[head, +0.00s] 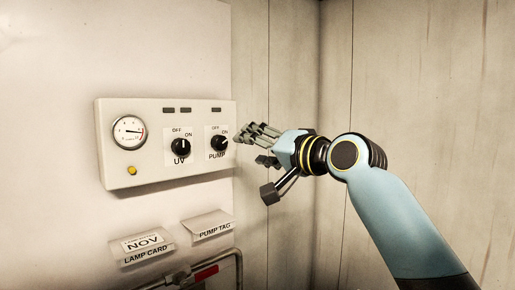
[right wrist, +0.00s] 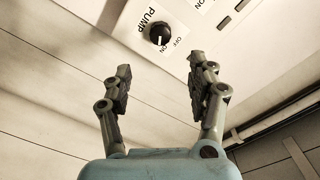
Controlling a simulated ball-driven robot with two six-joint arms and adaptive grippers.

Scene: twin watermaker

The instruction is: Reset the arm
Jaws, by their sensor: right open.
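My right arm comes in from the lower right in the head view. Its gripper (head: 262,143) is beside the right end of the control panel (head: 150,112), near the PUMP knob (head: 219,143). In the right wrist view the gripper (right wrist: 160,85) has its two fingers spread with nothing between them. The PUMP knob (right wrist: 160,33) shows there beyond the fingertips, apart from them. Its white mark appears to point toward ON. The UV knob (head: 181,147) is left of the PUMP knob. My left gripper is not in view.
The panel carries a round gauge (head: 129,132) and an amber button (head: 132,170). Below are a LAMP CARD holder (head: 142,246), a PUMP TAG holder (head: 208,227) and a pipe with a red part (head: 205,273). Bare wall panels (head: 300,60) stand behind my arm.

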